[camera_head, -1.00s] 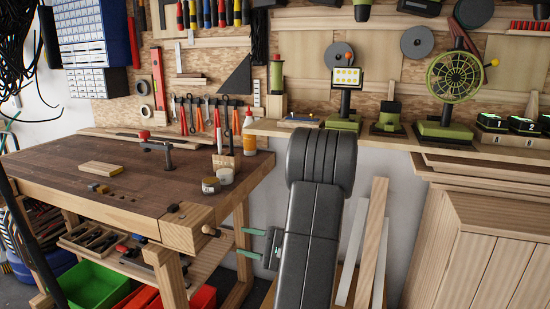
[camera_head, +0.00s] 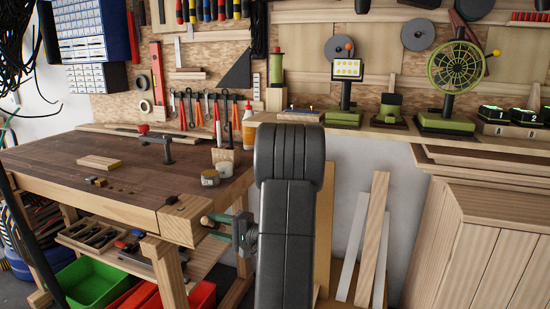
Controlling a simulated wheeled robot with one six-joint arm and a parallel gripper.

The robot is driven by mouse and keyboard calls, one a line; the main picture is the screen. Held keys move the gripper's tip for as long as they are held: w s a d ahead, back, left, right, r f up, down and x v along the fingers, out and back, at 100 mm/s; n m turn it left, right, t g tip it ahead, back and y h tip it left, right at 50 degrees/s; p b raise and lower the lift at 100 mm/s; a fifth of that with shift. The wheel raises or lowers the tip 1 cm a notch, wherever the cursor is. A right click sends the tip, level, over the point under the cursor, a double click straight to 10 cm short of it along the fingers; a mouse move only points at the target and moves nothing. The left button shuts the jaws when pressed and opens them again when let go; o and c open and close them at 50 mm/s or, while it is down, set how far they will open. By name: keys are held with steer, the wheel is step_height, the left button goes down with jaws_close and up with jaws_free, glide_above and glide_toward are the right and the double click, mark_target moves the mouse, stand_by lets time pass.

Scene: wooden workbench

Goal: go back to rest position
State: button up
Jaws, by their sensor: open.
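My gripper (camera_head: 212,227) shows left of my dark arm, beside the front right corner of the workbench (camera_head: 135,207). Its two green fingers point left and stand apart, one above the other. No held thing shows between them. The fingertips overlap the area of the wooden vise handle at the bench corner in this view; I cannot tell whether they touch it. My arm rises in the middle foreground and hides part of the wall and floor behind it.
On the bench are a wooden block (camera_head: 98,162), a clamp (camera_head: 160,142), jars (camera_head: 211,178) and a glue bottle (camera_head: 249,128). Green (camera_head: 88,284) and red (camera_head: 200,297) bins sit below. Planks (camera_head: 372,235) lean on the wall; a wooden cabinet (camera_head: 490,240) stands right.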

steer(key=shift+n, duration=1.3)
